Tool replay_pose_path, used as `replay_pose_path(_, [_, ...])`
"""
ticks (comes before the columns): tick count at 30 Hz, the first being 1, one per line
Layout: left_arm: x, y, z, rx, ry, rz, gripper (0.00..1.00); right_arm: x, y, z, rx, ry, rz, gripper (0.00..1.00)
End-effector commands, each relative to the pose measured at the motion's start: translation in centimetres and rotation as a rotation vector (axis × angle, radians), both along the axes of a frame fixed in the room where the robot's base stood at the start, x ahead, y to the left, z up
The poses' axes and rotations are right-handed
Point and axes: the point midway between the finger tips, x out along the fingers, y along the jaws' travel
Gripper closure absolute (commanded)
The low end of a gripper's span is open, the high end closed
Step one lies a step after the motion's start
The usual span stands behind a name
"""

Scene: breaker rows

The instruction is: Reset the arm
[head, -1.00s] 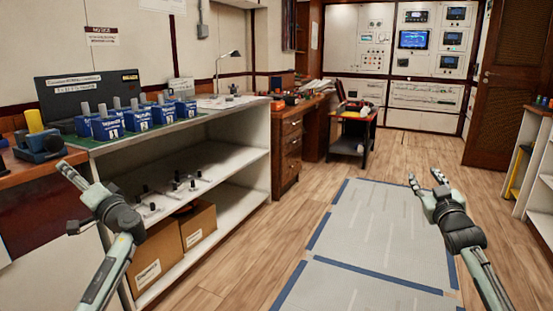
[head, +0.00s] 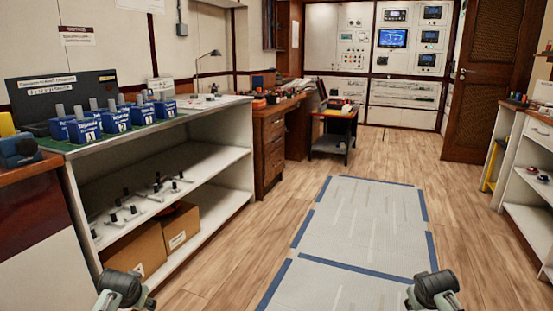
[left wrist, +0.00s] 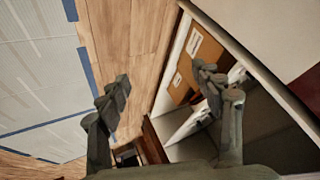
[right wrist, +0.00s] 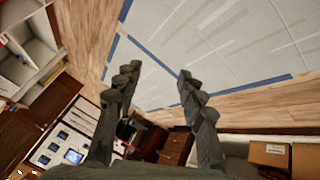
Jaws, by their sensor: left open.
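My left gripper (left wrist: 160,78) is open and empty in the left wrist view. Its two fingers stand well apart above the wood floor and the shelf unit. My right gripper (right wrist: 157,75) is also open and empty in the right wrist view, over the floor and the blue-taped mat. In the head view only dark parts of my left arm (head: 122,290) and right arm (head: 433,291) show, low at the bottom edge. The fingers are not visible there.
A shelf unit (head: 190,186) at left carries blue breaker blocks (head: 117,120) on its green top. Cardboard boxes (head: 180,229) sit low inside. A grey mat (head: 365,225) lies on open floor ahead. A white shelf (head: 530,170) stands at right.

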Motion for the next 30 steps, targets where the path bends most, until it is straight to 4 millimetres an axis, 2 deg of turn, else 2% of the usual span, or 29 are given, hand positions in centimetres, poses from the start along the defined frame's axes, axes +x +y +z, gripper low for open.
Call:
replay_pose_path(1, [-2.3,-1.1,-2.1,-0.011,0.027,-0.012,0.34,-2.3,1.1,-2.1,0.011,0.027,0.012,0.6])
replay_pose_path(5, [-8.8,-3.7,-6.6,-0.043,0.09,-0.038,0.34,-8.8,3.7,-6.6,0.044,0.091,0.039,0.6])
replay_pose_path(9, [-17.8,-6.8,-10.7,-0.091,0.17,-0.06,0.34,-17.8,6.8,-10.7,0.092,0.171,0.061,0.6])
replay_pose_path(12, [-23.8,-8.5,-12.2,-0.122,0.221,-0.067,0.34,-23.8,8.5,-12.2,0.123,0.22,0.068,0.6])
replay_pose_path(15, [-28.4,-9.7,-12.9,-0.147,0.257,-0.067,0.34,-28.4,9.7,-12.9,0.148,0.257,0.067,0.6])
replay_pose_path(18, [-31.3,-10.3,-13.0,-0.161,0.282,-0.065,0.34,-31.3,10.4,-13.0,0.163,0.281,0.067,0.6])
replay_pose_path(21, [-32.6,-10.6,-13.0,-0.168,0.292,-0.064,0.34,-32.6,10.7,-13.1,0.17,0.291,0.065,0.6])
replay_pose_path(30, [-32.8,-10.7,-13.1,-0.169,0.295,-0.064,0.34,-32.7,10.7,-13.1,0.171,0.293,0.065,0.6])
